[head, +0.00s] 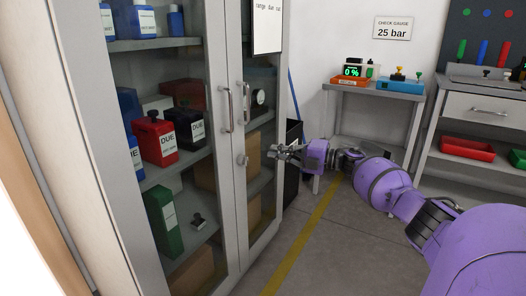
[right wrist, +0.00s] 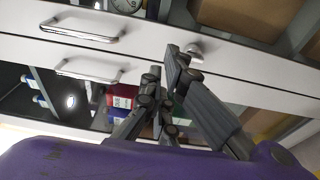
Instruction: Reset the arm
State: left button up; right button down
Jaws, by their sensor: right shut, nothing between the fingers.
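My purple right arm reaches in from the right in the head view. Its right gripper (head: 279,152) is shut and empty, just in front of the glass-doored cabinet's right door (head: 262,190). In the right wrist view the dark fingers (right wrist: 165,68) point at the doors, close to a small round latch knob (right wrist: 194,50). The knob (head: 243,160) sits below the two door handles (head: 236,108). I cannot tell whether the fingertips touch the door. Both doors look closed. My left gripper is out of view.
Behind the glass are red, blue and green transmitters, some marked DUE (head: 155,140), and cardboard boxes. A dark bin (head: 292,170) stands beside the cabinet. A bench (head: 385,92) with a 0 % display (head: 353,71) is behind. Floor (head: 330,250) with a yellow line is clear.

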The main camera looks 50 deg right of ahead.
jog(key=shift+d, duration=0.25)
